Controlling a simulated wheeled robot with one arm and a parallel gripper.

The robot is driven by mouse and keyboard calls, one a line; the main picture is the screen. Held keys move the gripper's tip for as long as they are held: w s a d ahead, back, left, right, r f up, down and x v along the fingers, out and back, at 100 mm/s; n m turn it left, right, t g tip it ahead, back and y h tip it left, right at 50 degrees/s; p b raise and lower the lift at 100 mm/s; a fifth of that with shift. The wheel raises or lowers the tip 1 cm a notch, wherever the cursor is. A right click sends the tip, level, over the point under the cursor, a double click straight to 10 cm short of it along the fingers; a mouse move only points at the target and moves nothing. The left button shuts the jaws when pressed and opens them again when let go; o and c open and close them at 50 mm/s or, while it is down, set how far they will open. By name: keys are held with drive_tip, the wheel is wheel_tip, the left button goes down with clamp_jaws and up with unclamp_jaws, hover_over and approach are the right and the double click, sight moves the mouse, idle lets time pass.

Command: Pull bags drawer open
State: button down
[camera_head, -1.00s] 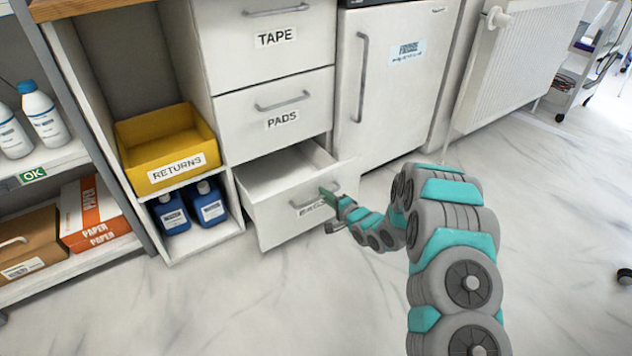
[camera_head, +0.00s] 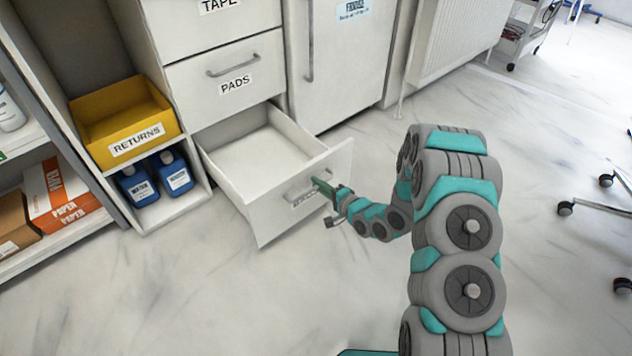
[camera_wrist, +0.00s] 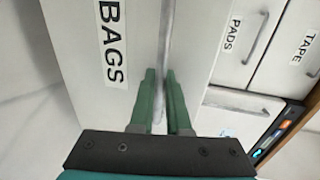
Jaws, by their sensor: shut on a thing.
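The bags drawer (camera_head: 308,202) is the lowest drawer of the white cabinet and is pulled well out. Its inside shows bare in the head view. Its front carries a grey bar handle and a BAGS label, partly hidden by my gripper (camera_head: 322,185) in that view. In the wrist view the BAGS label (camera_wrist: 112,45) is clear, and the handle (camera_wrist: 164,60) runs between the green fingers of my gripper (camera_wrist: 163,105). The gripper is shut on this handle.
The pads drawer (camera_head: 225,78) above is shut. A white fridge (camera_head: 345,65) stands to the right. At left are a yellow returns bin (camera_head: 122,122), blue bottles (camera_head: 157,178) and a paper box (camera_head: 62,192). Pale floor (camera_head: 230,300) in front is clear; chair casters (camera_head: 585,203) stand at far right.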

drive_tip(key=c, duration=1.2)
unclamp_jaws()
drive_tip(key=shift+o, duration=0.2)
drive_tip(key=v, duration=0.8)
drive_tip(key=shift+f, duration=0.1)
drive_tip(key=shift+w, duration=0.15)
